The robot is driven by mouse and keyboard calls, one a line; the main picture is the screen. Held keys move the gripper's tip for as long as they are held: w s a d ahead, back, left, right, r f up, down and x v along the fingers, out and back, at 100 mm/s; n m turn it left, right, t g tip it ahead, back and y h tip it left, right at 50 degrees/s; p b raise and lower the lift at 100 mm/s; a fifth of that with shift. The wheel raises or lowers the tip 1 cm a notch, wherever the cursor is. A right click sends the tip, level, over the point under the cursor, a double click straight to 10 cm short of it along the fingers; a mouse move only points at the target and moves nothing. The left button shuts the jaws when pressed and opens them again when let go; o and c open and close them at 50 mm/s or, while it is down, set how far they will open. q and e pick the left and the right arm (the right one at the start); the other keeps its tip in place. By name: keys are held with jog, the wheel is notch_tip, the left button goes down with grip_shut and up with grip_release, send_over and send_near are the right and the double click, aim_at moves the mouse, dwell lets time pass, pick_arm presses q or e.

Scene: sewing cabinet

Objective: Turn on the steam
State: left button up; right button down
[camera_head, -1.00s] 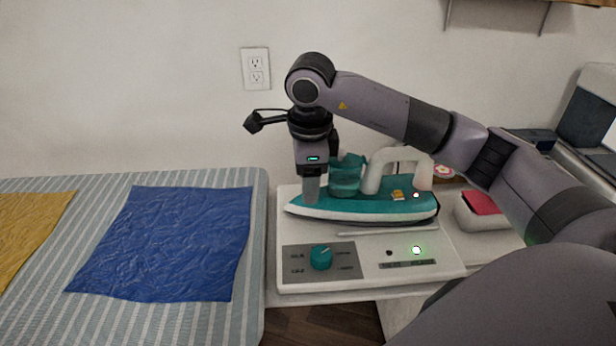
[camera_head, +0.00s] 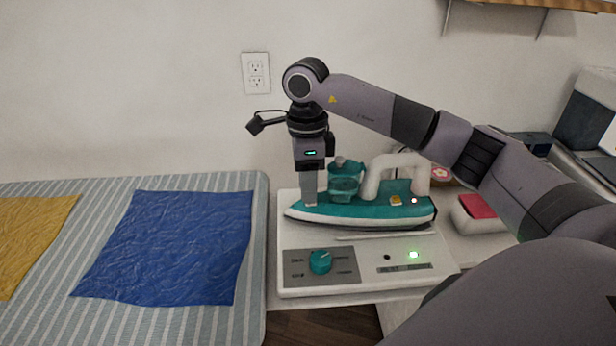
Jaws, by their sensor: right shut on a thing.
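The teal and white steam iron (camera_head: 400,213) lies flat on a white base station (camera_head: 366,287), its nose to the left. Its clear teal tank (camera_head: 345,184) with a grey cap and its white handle (camera_head: 373,176) stand on top, with a small yellow button (camera_head: 396,200) behind the handle. The station has a teal dial (camera_head: 320,262) and a lit green light (camera_head: 413,254). My right gripper (camera_head: 309,203) points straight down at the iron's nose, left of the tank. It is shut on a part there; the fingers hide what exactly. My left gripper is not in view.
An ironing board with blue cloth (camera_head: 175,247) and yellow cloth (camera_head: 28,235) is at left. A white box with a red top (camera_head: 478,206) stands right of the station. A wall outlet (camera_head: 256,73) is behind. My right arm crosses the right side.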

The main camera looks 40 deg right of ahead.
jog(key=shift+w+r+g, duration=0.1)
jog(key=shift+g, duration=0.4)
jog(key=c, duration=0.8)
grip_release()
jog(key=shift+c, duration=0.2)
notch_tip(320, 180, up, 7)
jog(key=shift+w+d, duration=0.3)
jog(key=shift+w, duration=0.15)
